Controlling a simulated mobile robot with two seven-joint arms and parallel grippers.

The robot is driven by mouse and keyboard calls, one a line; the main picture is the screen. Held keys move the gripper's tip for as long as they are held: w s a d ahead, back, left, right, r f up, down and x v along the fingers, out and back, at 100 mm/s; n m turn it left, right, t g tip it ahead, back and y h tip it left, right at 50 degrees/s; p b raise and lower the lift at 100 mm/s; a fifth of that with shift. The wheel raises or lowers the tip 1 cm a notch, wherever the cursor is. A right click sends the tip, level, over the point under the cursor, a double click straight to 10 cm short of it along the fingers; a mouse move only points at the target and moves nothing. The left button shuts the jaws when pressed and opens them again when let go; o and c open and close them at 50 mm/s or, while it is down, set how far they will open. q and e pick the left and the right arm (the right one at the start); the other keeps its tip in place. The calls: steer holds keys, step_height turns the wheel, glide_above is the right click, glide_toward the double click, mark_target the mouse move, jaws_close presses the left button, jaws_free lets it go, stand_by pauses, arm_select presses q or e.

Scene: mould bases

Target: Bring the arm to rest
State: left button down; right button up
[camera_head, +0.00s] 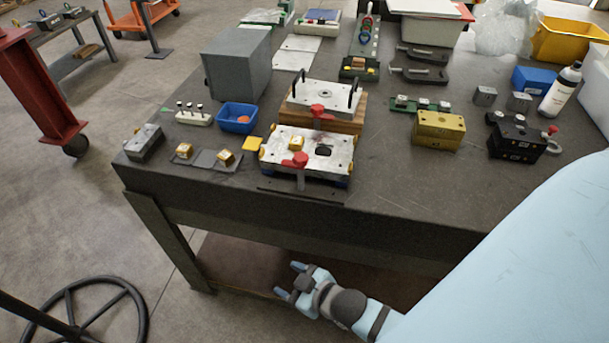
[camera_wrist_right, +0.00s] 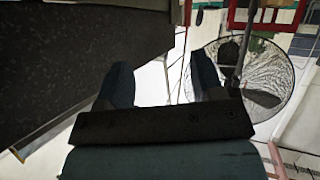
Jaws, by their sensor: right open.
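My right gripper (camera_head: 289,281) hangs low in front of the workbench (camera_head: 400,235), below the level of its top and near its lower shelf. Its two light blue fingers are apart with nothing between them. In the right wrist view the two dark fingers of the right gripper (camera_wrist_right: 160,85) also stand apart and empty. My right arm crosses the lower right of the head view. My left gripper does not show in either view.
Two metal mould plates (camera_head: 280,162) (camera_head: 342,96) stand near the bench's front edge. A grey box (camera_head: 237,63), a blue bin (camera_head: 236,118), a yellow block (camera_head: 438,131) and a white bottle (camera_head: 560,92) are also on top. A spoked wheel (camera_head: 75,322) is at lower left.

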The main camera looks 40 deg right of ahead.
steer(key=s+d+f+m+g, duration=0.1)
steer(key=s+f+m+g, duration=0.1)
steer(key=s+f, duration=0.15)
step_height(320, 180, up, 10)
steer(key=p, duration=0.9)
steer(key=shift+d+f+t+h, duration=0.15)
steer(key=shift+t+h, duration=0.15)
steer(key=shift+s, duration=0.1)
